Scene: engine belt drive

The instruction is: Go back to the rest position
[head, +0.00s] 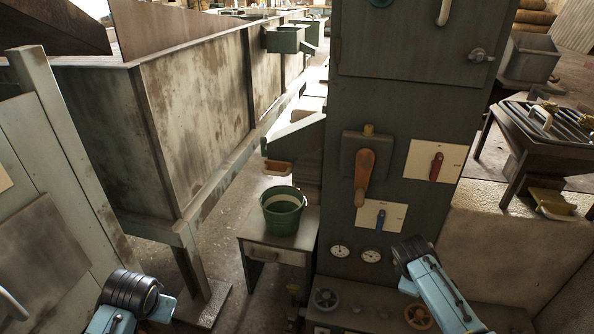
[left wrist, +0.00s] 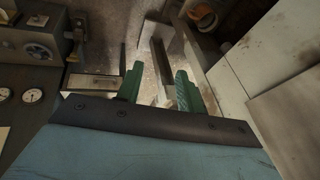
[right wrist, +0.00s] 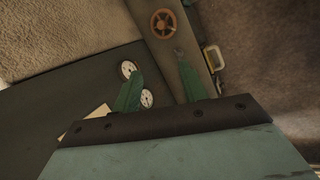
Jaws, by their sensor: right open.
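My left gripper (left wrist: 160,88) shows in the left wrist view with its two green fingers apart and nothing seen between them but the floor and a pale beam beyond. My right gripper (right wrist: 158,84) shows in the right wrist view, also with green fingers apart and empty, in front of the cabinet's gauges. In the head view my left arm end is at the bottom left, and my right arm end is before the lower right of the dark control cabinet (head: 398,110). The fingers are hard to make out there.
The cabinet carries an orange-handled lever (head: 365,175), a red lever (head: 436,166), a blue lever (head: 381,219), gauges and handwheels (head: 419,316). A green bucket (head: 282,213) stands on a small table (head: 257,249).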

